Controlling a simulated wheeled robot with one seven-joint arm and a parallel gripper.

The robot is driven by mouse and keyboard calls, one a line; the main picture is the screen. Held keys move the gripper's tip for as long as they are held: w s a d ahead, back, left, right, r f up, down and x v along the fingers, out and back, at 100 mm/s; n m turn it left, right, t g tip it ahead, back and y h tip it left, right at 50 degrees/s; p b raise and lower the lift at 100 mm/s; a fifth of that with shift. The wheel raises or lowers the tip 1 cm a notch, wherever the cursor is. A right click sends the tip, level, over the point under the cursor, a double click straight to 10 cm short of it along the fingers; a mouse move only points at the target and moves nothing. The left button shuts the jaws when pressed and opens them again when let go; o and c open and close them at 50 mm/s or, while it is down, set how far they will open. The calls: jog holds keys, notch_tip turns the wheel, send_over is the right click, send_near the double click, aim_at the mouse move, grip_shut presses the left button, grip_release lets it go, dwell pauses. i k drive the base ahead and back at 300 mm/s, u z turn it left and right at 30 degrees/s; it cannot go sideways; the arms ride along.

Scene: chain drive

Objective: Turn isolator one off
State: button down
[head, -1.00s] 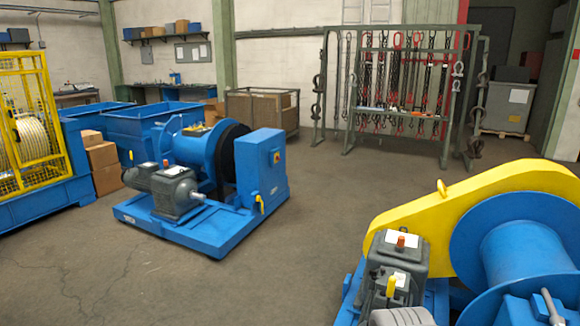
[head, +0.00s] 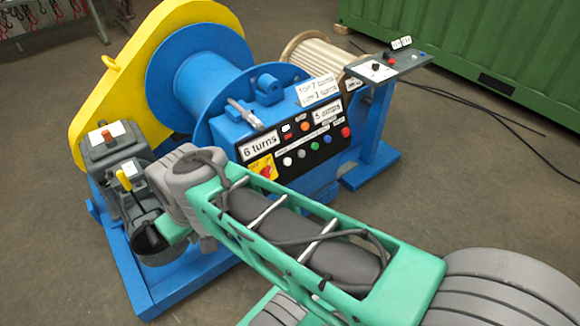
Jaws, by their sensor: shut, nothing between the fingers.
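A red rotary switch on a yellow plate (head: 263,168) sits at the lower left of the black control panel (head: 318,143) on the blue winch. It looks like an isolator, but I cannot read a number on it or tell its handle position. My green and grey arm crosses the lower middle of the view, close in front of the winch, and covers part of the winch base below the panel. I cannot make out my gripper's fingers in this view.
The blue drum (head: 210,80) and yellow guard (head: 130,70) stand behind the panel. A blue pedestal with a small control desk (head: 400,68) stands to the right. Black cables (head: 490,118) lie on the floor before a green container (head: 470,50). Open floor shows at left.

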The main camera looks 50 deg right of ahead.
aim_at(266, 172)
jog(key=z, duration=1.7)
jog(key=i, duration=0.7)
jog(key=u, duration=1.9)
